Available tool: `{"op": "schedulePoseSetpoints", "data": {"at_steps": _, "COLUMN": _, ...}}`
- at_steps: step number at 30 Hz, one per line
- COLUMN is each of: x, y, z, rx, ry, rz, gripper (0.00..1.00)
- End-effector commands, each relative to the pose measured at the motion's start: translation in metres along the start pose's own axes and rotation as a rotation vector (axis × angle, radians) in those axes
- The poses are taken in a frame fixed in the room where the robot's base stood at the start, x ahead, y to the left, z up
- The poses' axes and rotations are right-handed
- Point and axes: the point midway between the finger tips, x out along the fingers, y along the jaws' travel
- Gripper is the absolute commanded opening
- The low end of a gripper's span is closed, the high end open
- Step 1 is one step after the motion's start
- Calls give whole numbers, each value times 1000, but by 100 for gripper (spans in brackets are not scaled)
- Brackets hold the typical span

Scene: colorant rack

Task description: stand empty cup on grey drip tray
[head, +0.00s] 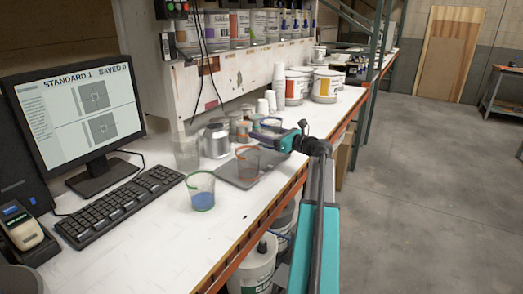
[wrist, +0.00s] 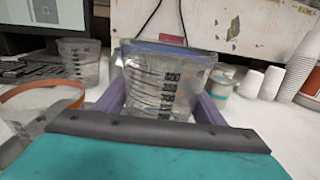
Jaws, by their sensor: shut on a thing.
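A clear measuring cup with a blue rim (wrist: 165,88) and black scale marks is between the purple fingers of my gripper (wrist: 160,105), which is shut on it. In the head view, my gripper (head: 268,133) reaches in from the right with the blue-rimmed cup (head: 266,124), just behind the drip tray. No liquid shows in it; its base is hidden. The grey drip tray (head: 239,184) lies on the white bench. An orange-rimmed cup (head: 248,163) appears to stand on the tray; it also shows at lower left in the wrist view (wrist: 40,100).
A green-rimmed cup (head: 202,192) with blue liquid stands left of the tray. Stacked white cups (head: 279,88) and tubs (head: 326,86) stand farther back. The keyboard (head: 120,203) is at left.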

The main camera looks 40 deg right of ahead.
Motion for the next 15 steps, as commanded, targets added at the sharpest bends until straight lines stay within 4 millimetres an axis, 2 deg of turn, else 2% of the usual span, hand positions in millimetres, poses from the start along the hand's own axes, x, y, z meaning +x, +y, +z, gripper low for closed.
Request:
{"op": "schedulePoseSetpoints", "data": {"at_steps": 3, "x": 0, "y": 0, "z": -16, "rx": 1, "ry": 1, "rz": 0, "gripper": 38}}
{"op": "schedulePoseSetpoints", "data": {"at_steps": 6, "x": 0, "y": 0, "z": -23, "rx": 1, "ry": 0, "rz": 0, "gripper": 38}}
{"op": "schedulePoseSetpoints", "data": {"at_steps": 15, "x": 1, "y": 0, "z": -26, "rx": 0, "ry": 0, "rz": 1, "gripper": 38}}
